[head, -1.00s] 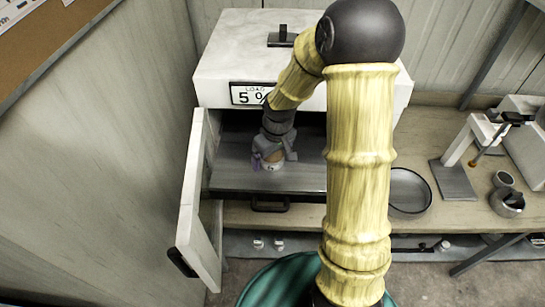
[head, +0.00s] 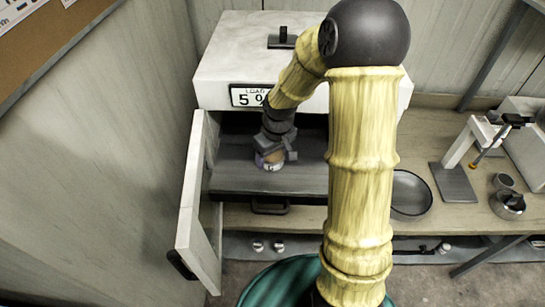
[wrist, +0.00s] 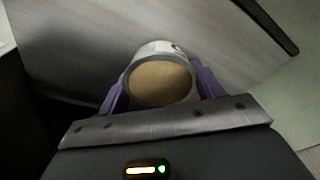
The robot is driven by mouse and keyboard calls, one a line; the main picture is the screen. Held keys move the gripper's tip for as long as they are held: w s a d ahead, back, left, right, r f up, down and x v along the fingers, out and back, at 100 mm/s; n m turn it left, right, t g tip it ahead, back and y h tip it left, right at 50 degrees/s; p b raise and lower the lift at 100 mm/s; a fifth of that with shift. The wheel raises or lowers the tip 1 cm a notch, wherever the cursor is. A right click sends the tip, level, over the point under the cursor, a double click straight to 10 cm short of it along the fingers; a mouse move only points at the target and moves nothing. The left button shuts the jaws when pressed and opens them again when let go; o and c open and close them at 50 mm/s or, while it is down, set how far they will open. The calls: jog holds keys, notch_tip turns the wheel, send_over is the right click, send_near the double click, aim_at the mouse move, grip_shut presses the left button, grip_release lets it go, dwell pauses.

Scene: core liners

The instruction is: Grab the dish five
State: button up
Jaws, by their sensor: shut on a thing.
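A small round dish with a pale rim and tan contents (wrist: 160,82) sits between the purple fingers of my gripper (wrist: 160,90) in the wrist view. A dark mark shows on its white outer side. My gripper is shut on the dish. In the head view the dish (head: 270,165) shows below my gripper (head: 270,158), over the grey tray (head: 240,182) of the open white oven (head: 225,70). I cannot tell whether the dish touches the tray. My gripper hides part of the dish.
The oven door (head: 193,215) stands open at the left. A round black-rimmed pan (head: 410,190) lies on the wooden bench (head: 465,215) to the right. A stand (head: 455,180) and small metal cups (head: 508,204) are farther right. A green round thing (head: 270,285) is below.

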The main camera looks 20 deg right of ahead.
notch_tip(320, 180, up, 27)
jog(key=b, duration=0.3)
